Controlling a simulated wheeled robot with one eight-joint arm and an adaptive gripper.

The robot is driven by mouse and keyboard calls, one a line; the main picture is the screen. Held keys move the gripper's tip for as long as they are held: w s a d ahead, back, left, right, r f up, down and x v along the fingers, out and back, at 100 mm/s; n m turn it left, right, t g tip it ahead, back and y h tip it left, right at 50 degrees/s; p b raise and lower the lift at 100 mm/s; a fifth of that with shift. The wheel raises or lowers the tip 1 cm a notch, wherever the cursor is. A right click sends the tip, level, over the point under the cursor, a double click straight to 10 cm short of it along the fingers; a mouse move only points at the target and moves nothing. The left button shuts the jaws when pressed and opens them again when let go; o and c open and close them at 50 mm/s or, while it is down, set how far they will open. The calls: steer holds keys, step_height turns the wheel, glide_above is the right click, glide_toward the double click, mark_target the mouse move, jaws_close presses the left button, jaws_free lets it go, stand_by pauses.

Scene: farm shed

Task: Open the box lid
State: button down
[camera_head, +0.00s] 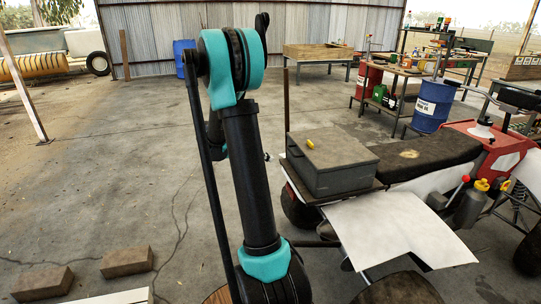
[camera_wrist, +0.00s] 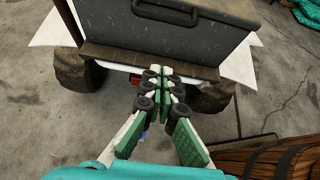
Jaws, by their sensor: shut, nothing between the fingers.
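The grey box (camera_head: 328,179) sits on the dark rear rack of a quad bike, and its lid (camera_head: 340,150) lies flat and shut. A small yellow object (camera_head: 310,144) rests on the lid. In the wrist view the box (camera_wrist: 205,42) fills the top, with a dark handle (camera_wrist: 166,12) at the upper edge. My gripper (camera_wrist: 162,74) is shut and empty. Its fingertips appear at the near edge of the rack (camera_wrist: 110,53), below the box's front face in the picture; I cannot tell whether they touch it. In the head view my arm hides most of the gripper.
The quad bike's seat (camera_head: 430,158) and white fender (camera_head: 395,228) lie right of the box. A blue barrel (camera_head: 432,107) and shelves stand behind. Bricks (camera_head: 127,261) lie at lower left. A wooden barrel (camera_wrist: 275,158) is at lower right in the wrist view. Left floor is mostly clear.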

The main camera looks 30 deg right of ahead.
steer(key=x, duration=0.8)
steer(key=shift+s+d+r, duration=0.1)
steer(key=shift+d+r, duration=0.1)
steer(key=shift+r, duration=0.8)
steer(key=shift+s+d+r, duration=0.1)
steer(key=shift+d+r, duration=0.15)
steer(key=shift+r, duration=0.75)
steer(key=shift+w+r, duration=0.1)
